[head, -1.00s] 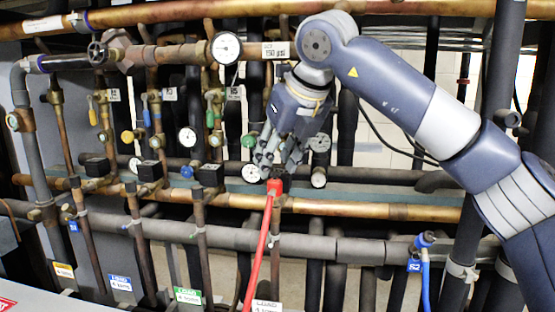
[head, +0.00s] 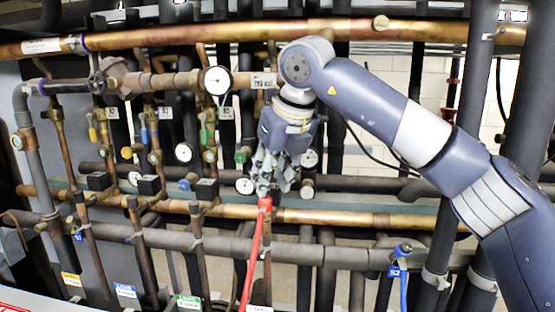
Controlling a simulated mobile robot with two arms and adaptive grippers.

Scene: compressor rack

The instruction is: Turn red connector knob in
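The red connector (head: 264,204) sits at the top of a red hose (head: 252,262), in front of the horizontal copper pipe, near the centre of the head view. My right gripper (head: 268,188) comes down from above with its fingers pointing down at the top of the red connector. The fingertips are at or just above its top end. They partly cover that area, so I cannot tell whether they grip the knob or only stand close to it. My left gripper is not in view.
Vertical pipes with gauges (head: 217,80) and coloured valve handles stand left of my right gripper. A long copper pipe (head: 340,217) runs behind the connector. A blue connector (head: 402,249) with a blue hose is at the lower right.

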